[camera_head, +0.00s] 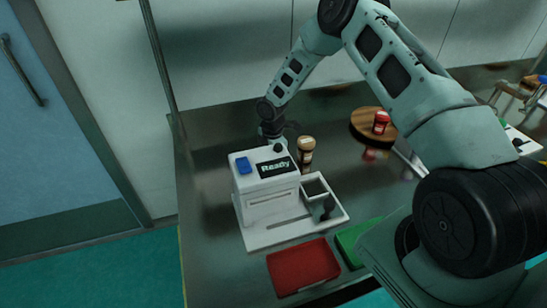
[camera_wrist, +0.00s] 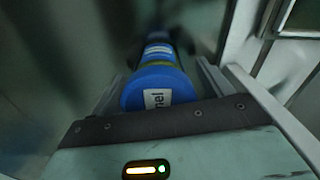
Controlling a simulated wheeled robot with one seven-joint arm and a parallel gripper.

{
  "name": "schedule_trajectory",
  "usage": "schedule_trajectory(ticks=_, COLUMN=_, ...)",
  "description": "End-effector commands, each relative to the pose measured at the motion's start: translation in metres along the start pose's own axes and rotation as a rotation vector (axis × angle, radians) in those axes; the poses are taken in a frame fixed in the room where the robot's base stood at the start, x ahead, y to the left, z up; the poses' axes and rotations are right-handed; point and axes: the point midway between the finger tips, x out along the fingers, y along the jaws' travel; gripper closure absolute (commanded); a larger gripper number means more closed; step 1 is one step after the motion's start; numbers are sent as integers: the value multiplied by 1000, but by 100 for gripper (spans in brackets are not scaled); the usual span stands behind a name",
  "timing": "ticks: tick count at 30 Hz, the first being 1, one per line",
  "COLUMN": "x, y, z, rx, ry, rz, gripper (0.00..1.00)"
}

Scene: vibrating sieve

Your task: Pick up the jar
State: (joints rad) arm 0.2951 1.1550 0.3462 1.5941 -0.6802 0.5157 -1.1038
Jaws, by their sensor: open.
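A jar (camera_wrist: 158,88) with a blue lid and a partly readable white label shows in the wrist view, between the two fingers of my gripper. More of its body, or other items behind it, runs away from the camera; I cannot tell which. My gripper (camera_head: 272,136) is open and reaches down behind the white machine in the head view. The blue-lidded jar is hidden there. A brown jar (camera_head: 306,149) with a tan lid stands just right of my gripper, behind the machine. A jar with a red lid (camera_head: 381,121) stands on a round wooden stand (camera_head: 361,128).
The white machine (camera_head: 265,190), with a "Ready" display and blue button, stands close in front of my gripper. A red tray (camera_head: 303,266) and a green tray (camera_head: 350,240) lie in front. The grey tabletop (camera_head: 215,235) is bare left of the machine.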

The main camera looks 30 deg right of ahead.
Motion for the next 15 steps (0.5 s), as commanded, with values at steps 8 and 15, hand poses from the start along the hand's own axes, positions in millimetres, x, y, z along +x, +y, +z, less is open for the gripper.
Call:
schedule_trajectory(ticks=8, x=0, y=0, z=0, rx=0, ry=0, rz=0, gripper=72)
schedule_trajectory(ticks=15, x=-2, y=0, z=0, rx=0, ry=0, rz=1, gripper=71)
